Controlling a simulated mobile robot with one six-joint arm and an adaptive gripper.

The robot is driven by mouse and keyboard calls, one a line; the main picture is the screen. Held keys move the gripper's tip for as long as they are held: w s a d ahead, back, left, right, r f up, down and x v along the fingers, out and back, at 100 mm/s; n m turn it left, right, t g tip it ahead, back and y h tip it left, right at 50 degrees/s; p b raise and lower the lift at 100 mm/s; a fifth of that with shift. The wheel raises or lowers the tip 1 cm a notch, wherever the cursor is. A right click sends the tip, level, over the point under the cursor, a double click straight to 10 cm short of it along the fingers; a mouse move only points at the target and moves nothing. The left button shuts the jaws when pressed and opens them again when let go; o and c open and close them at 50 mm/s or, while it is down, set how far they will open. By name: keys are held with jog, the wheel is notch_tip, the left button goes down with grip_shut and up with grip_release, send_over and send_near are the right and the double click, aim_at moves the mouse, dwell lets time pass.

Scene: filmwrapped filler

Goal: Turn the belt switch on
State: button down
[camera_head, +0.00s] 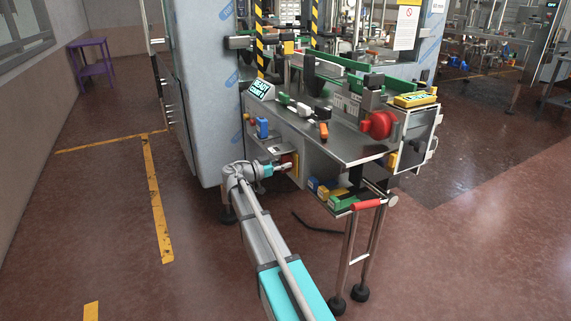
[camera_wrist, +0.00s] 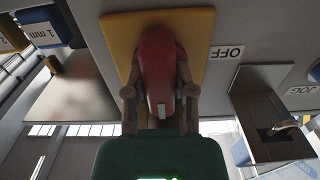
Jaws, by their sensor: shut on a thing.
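The belt switch is a red rotary handle (camera_wrist: 158,68) on a yellow plate (camera_wrist: 116,38) in the wrist view. A white mark shows near its lower end, and an OFF label (camera_wrist: 228,52) is to the right of the plate. My gripper (camera_wrist: 160,108) has one finger on each side of the red handle and is shut on it. In the head view my gripper (camera_head: 286,166) is at the machine's side below the worktop, against the yellow plate (camera_head: 295,165). There the fingers largely hide the handle.
A metal box (camera_wrist: 270,115) with a JOG label beside it is at the right of the wrist view. The steel worktop (camera_head: 350,148) overhangs my gripper. Colored boxes (camera_head: 325,190) and a red lever (camera_head: 367,204) are to the right.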

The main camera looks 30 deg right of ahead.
jog(key=shift+c, duration=2.2)
grip_release()
jog(key=shift+a, duration=0.15)
jog(key=a, duration=1.2)
jog(key=shift+s, duration=0.25)
jog(key=shift+d, duration=0.1)
